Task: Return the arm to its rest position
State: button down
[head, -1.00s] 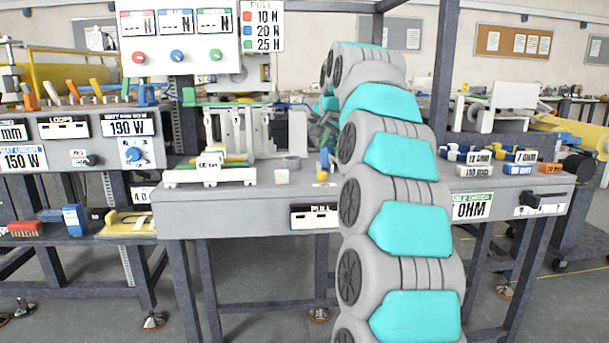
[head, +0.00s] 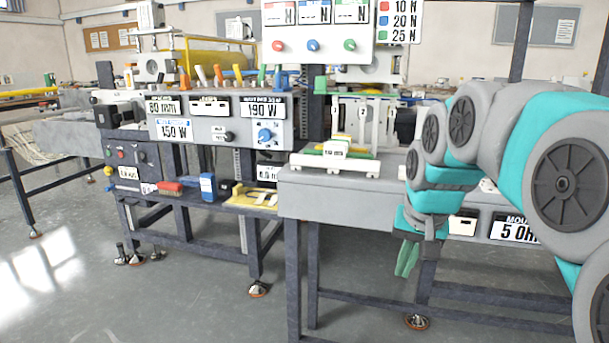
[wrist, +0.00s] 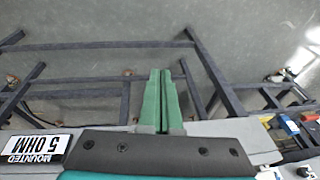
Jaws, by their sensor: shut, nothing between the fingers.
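My gripper (head: 406,258) hangs pointing down in front of the grey workbench (head: 330,199), with my arm folded at the right of the head view. Its green fingers are together with nothing between them. In the wrist view my gripper (wrist: 161,75) shows the two green fingers side by side, pointing out over the floor and the dark bench frame. The fingers look clear of the bench. Part of the bench front is hidden behind my arm.
A panel with a blue knob (head: 265,136) stands left of the bench, above a shelf with a blue item (head: 208,186) and a yellow item (head: 254,197). A white fixture (head: 335,155) sits on the bench. Open floor (head: 150,300) lies at the lower left.

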jog(key=s+a+f+n+g, duration=0.1)
jog(key=s+f, duration=0.4)
jog(key=s, duration=0.4)
jog(key=s+a+f+n+g, duration=0.1)
jog(key=s+f, duration=0.4)
jog(key=s, duration=0.5)
jog(key=s+a+f+n+g, duration=0.1)
jog(key=s+f+g, duration=0.2)
jog(key=s+f, duration=0.3)
jog(key=s, duration=0.3)
jog(key=shift+s+n, duration=0.3)
jog(key=shift+n, duration=0.1)
jog(key=c, duration=1.6)
grip_release()
